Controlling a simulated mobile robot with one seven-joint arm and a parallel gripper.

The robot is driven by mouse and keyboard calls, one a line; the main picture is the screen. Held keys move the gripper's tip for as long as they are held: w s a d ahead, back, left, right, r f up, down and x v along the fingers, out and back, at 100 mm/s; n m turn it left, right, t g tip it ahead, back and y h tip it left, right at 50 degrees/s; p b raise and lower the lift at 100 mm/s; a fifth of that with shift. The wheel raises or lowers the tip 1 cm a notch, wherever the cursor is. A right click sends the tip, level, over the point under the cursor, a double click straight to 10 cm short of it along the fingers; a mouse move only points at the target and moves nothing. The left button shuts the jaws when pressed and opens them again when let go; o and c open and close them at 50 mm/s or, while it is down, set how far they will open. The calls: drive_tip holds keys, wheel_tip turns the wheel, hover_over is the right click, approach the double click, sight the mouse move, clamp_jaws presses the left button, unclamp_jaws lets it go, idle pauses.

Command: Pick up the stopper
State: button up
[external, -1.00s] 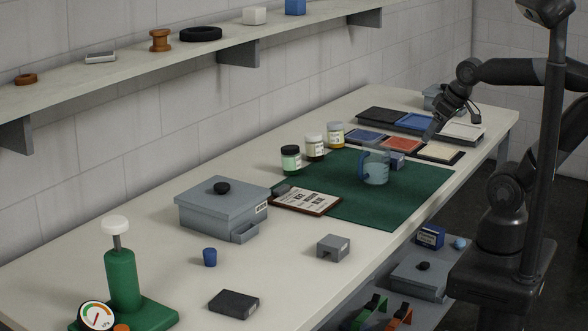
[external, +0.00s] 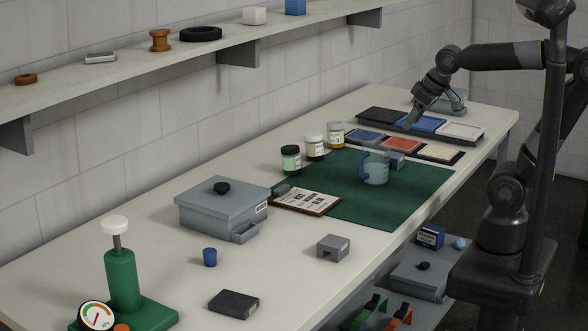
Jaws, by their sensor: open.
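A small blue tapered piece that looks like the stopper (external: 209,258) stands upright on the bare table, in front of the grey lidded box. My gripper (external: 410,122) is open, above the colored trays at the far end of the table. It is well apart from the stopper, far to the right and back. The fingertips are small and dark in this view, and nothing shows between them.
A grey lidded box (external: 221,208), a dark block (external: 234,303), a grey block (external: 333,247) and a green pump with a gauge (external: 122,280) surround the stopper. A clear jug (external: 376,172) stands on the green mat (external: 400,207). Several jars stand behind it. A shelf (external: 110,70) overhangs the back.

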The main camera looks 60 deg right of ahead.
drive_tip(key=w+a+r+n, duration=0.1)
drive_tip(key=w+a+r, duration=0.1)
drive_tip(key=w+a, duration=0.6)
drive_tip(key=n+y, duration=0.3)
drive_tip(key=n, duration=0.2)
hover_over(211, 250)
drive_tip(key=s+d, duration=0.3)
drive_tip(key=s, duration=0.1)
wheel_tip(211, 250, down, 14)
drive_tip(key=shift+g, duration=0.3)
drive_tip(key=x, duration=0.4)
drive_tip(key=shift+s+a+f, duration=0.1)
drive_tip(key=shift+a+f, duration=0.15)
drive_tip(key=shift+f, duration=0.15)
drive_tip(key=shift+x, duration=3.15)
drive_tip(key=shift+c, duration=0.4)
